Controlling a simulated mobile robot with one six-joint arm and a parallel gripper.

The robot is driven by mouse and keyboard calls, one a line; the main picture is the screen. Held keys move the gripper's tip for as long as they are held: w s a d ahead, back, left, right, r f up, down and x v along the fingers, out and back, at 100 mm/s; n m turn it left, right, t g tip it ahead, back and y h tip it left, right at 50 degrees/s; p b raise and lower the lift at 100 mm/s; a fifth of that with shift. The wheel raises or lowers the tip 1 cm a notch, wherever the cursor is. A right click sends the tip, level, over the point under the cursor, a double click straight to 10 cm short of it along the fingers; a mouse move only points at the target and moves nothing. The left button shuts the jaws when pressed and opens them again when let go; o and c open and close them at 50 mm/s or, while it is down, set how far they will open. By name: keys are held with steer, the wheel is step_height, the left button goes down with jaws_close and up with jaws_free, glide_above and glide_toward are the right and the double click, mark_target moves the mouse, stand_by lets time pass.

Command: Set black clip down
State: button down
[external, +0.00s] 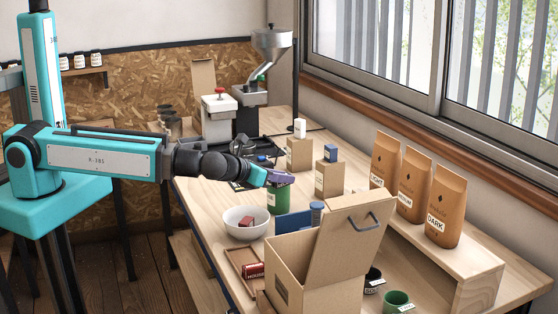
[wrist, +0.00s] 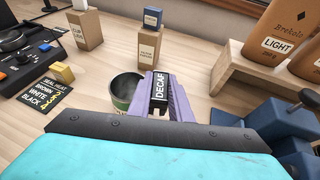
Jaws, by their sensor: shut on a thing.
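My gripper (wrist: 160,92) has purple fingers shut on a black clip (wrist: 159,103) with a white DECAF label, seen in the wrist view. In the external view my gripper (external: 279,177) is held out over the table, above or close to a green tin (external: 292,199); the clip is hardly visible there. In the wrist view the tin (wrist: 123,91) has an open dark top and sits just left of the fingers. I cannot tell whether the clip touches anything below it.
Two cardboard boxes stand beyond, one topped by a white block (external: 300,128), one by a blue block (external: 330,153). A white bowl (external: 240,229) and an open carton (external: 300,262) are nearer. Coffee bags (external: 445,205) stand on a raised shelf.

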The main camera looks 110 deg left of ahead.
steer(key=n+g+p, duration=0.1)
glide_above(266, 197)
steer(key=w+d, duration=0.3)
steer(key=w, duration=0.1)
steer(key=shift+y, duration=0.3)
steer(key=shift+s+a+f+p, duration=0.6)
steer(key=shift+s+a+f, duration=0.1)
steer(key=shift+s+f, duration=0.2)
steer(key=shift+s+a+f+p, duration=0.55)
steer(key=shift+s+a+f, duration=0.2)
steer(key=shift+s, duration=0.25)
steer(key=shift+f+g, duration=0.15)
steer(key=shift+g, duration=0.15)
step_height(266, 197, down, 3)
steer(key=b, duration=0.3)
steer(key=shift+f, duration=0.35)
steer(key=shift+f, duration=0.1)
steer(key=shift+f, duration=1.9)
steer(key=shift+f, duration=0.2)
